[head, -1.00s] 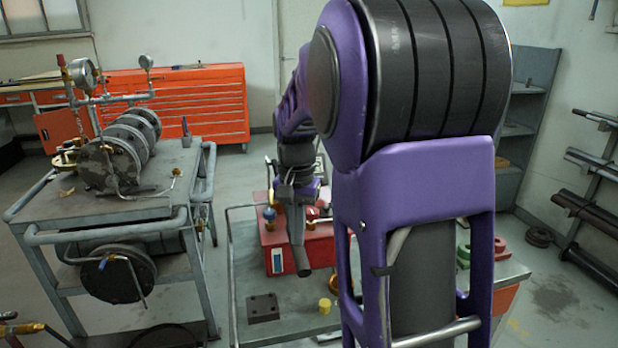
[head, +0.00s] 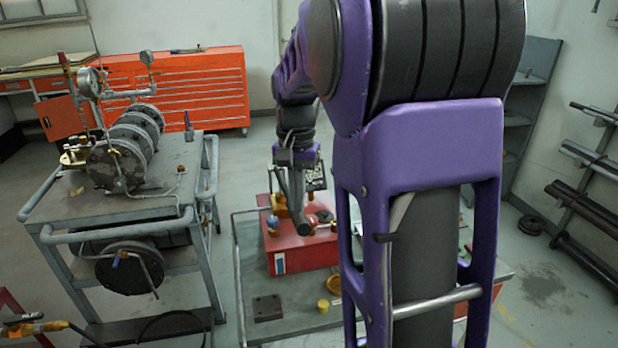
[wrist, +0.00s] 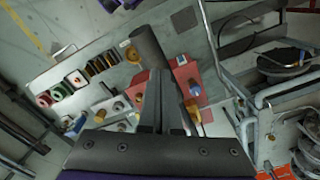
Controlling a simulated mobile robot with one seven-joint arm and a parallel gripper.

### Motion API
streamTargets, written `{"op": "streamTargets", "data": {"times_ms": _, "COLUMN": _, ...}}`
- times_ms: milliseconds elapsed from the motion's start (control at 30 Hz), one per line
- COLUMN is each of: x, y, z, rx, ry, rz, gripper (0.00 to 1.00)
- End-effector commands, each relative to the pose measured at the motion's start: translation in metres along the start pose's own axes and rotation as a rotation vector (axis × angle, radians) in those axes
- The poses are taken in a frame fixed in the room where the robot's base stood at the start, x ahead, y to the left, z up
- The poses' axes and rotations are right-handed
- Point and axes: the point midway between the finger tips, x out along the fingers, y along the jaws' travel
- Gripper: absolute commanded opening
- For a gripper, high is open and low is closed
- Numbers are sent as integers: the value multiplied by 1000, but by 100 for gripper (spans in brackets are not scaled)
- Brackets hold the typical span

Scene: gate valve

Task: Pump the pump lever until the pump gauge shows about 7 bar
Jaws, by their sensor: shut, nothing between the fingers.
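The red pump box (head: 300,254) sits on the low bench; it also shows in the wrist view (wrist: 183,75). A thick dark bar, apparently the pump lever (head: 300,218), slants over the box, its round free end near the box's front side. In the wrist view the lever (wrist: 148,46) lies just beyond my fingertips. My gripper (wrist: 164,78) is shut and empty, close to the lever; whether they touch I cannot tell. In the head view the fingers are hard to make out. A small blue-and-brass round fitting (head: 272,224) is at the box's left; I cannot identify a readable pump gauge.
A grey cart (head: 180,215) with flanged pipework and gauges (head: 89,77) stands left. A pipe rack (head: 585,200) stands right. My arm hides the bench's right part.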

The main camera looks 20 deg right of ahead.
Motion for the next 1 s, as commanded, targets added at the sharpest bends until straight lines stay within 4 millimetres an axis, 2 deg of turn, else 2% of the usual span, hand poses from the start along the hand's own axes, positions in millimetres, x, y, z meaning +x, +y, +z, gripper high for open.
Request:
{"op": "streamTargets", "data": {"times_ms": 267, "x": 4, "y": 0, "z": 0, "rx": 0, "ry": 0, "rz": 0, "gripper": 0}}
{"op": "streamTargets", "data": {"times_ms": 767, "x": 40, "y": 0, "z": 0, "rx": 0, "ry": -1, "rz": 1, "gripper": 0}}
{"op": "streamTargets", "data": {"times_ms": 1000, "x": 35, "y": 0, "z": 0, "rx": 0, "ry": 0, "rz": 0, "gripper": 0}}
